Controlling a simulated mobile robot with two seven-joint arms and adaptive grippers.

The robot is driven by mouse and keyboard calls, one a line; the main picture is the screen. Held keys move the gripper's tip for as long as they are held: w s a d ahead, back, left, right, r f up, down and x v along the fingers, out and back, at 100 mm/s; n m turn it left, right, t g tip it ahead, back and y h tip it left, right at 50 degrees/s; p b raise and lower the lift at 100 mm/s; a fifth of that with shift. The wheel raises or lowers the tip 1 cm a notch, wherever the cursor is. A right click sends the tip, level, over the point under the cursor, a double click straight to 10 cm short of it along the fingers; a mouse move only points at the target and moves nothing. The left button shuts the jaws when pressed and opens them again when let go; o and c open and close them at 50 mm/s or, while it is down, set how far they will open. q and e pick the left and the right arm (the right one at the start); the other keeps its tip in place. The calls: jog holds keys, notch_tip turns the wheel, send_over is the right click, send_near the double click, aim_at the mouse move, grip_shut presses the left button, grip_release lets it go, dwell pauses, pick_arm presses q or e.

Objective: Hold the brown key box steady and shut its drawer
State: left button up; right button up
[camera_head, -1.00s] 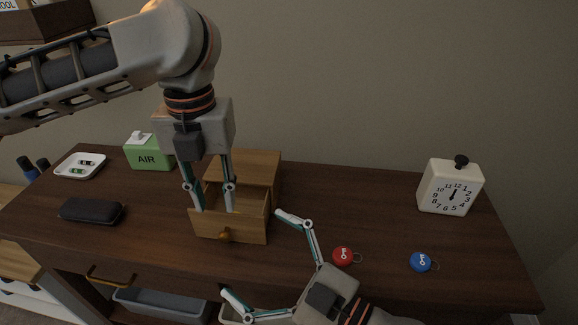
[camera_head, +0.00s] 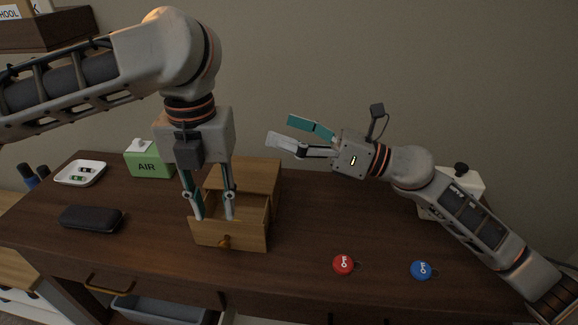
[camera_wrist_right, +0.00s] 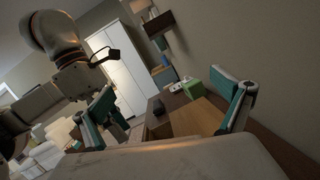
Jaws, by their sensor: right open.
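The brown key box (camera_head: 250,174) stands on the dark wood desk, its drawer (camera_head: 205,235) pulled out toward the front, with a round knob (camera_head: 225,241). My left gripper (camera_head: 213,217) points down at the drawer, its two fingers apart with tips at or inside the drawer's opening; whether they touch its walls I cannot tell. My right gripper (camera_head: 289,132) is open and empty, raised above and to the right of the box. In the right wrist view the box (camera_wrist_right: 197,117) shows between the open fingers, beyond them.
A red key tag (camera_head: 343,264) and a blue one (camera_head: 421,270) lie at the front right. A white clock (camera_head: 474,184) is partly behind my right arm. A green AIR box (camera_head: 148,164), white tray (camera_head: 80,173) and dark case (camera_head: 91,219) are at the left.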

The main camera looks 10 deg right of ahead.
notch_tip(320, 180, down, 5)
jog(key=w+n+g+h, duration=0.1)
jog(key=n+g+h, duration=0.1)
jog(key=n+g, duration=0.1)
jog(key=n+g+h, duration=0.2)
jog(key=h, duration=0.1)
send_near(262, 173)
jog(key=a+f, duration=0.1)
jog(key=a, duration=0.2)
jog(key=x, duration=0.8)
jog(key=shift+w+d, duration=0.2)
jog(key=shift+w, duration=0.2)
